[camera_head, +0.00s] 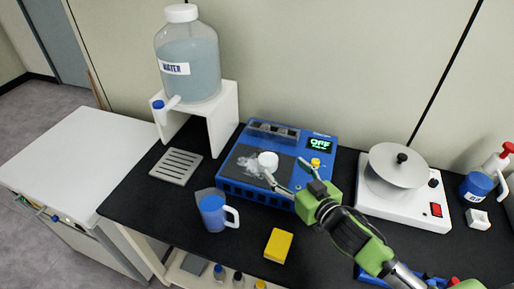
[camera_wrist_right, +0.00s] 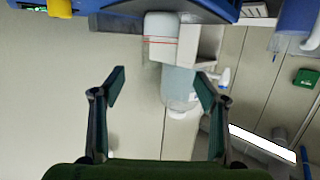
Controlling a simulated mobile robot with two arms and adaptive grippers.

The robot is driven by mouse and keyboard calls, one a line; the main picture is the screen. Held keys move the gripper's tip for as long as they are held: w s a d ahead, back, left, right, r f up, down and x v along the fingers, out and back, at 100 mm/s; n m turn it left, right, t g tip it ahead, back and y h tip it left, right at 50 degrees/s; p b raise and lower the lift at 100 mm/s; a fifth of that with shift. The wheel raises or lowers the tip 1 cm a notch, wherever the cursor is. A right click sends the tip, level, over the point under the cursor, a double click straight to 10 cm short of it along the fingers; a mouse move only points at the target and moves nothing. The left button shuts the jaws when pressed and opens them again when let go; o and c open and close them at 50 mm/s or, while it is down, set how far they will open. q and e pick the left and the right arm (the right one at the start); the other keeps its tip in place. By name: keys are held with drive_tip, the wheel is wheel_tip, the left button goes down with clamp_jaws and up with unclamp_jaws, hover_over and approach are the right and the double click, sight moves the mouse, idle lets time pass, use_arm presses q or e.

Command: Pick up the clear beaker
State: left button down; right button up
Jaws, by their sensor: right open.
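A small whitish, see-through vessel, which looks like the clear beaker (camera_head: 268,160), stands on the dark plate of the blue device (camera_head: 232,188). A glassy, frosty patch shows beside it. In the right wrist view, a pale cylinder with a thin red line (camera_wrist_right: 160,28) appears to be the same beaker, beyond the fingertips. My right gripper (camera_head: 288,178) is open and empty, above the device and just to the right of the beaker. Its two fingers also show spread in the right wrist view (camera_wrist_right: 162,76). My left gripper is out of view.
A water jug (camera_head: 190,60) stands on a white stand (camera_head: 222,118) at the back left. A white appliance with a round metal lid (camera_head: 396,165) is right. A grey slotted plate (camera_head: 176,166) lies left.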

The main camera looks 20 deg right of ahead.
sight(264, 145)
drive_tip(key=x, duration=0.2)
drive_tip(key=p+x, duration=0.1)
drive_tip(key=x, duration=0.1)
drive_tip(key=shift+r, duration=0.35)
drive_tip(key=shift+x, duration=0.75)
drive_tip(key=shift+w+f+p, duration=0.1)
drive_tip(key=shift+w+p, duration=0.3)
drive_tip(key=shift+w, duration=0.25)
drive_tip(key=p+x, duration=0.1)
drive_tip(key=x, duration=0.3)
drive_tip(key=shift+a, duration=0.1)
drive_tip(key=shift+w, duration=0.3)
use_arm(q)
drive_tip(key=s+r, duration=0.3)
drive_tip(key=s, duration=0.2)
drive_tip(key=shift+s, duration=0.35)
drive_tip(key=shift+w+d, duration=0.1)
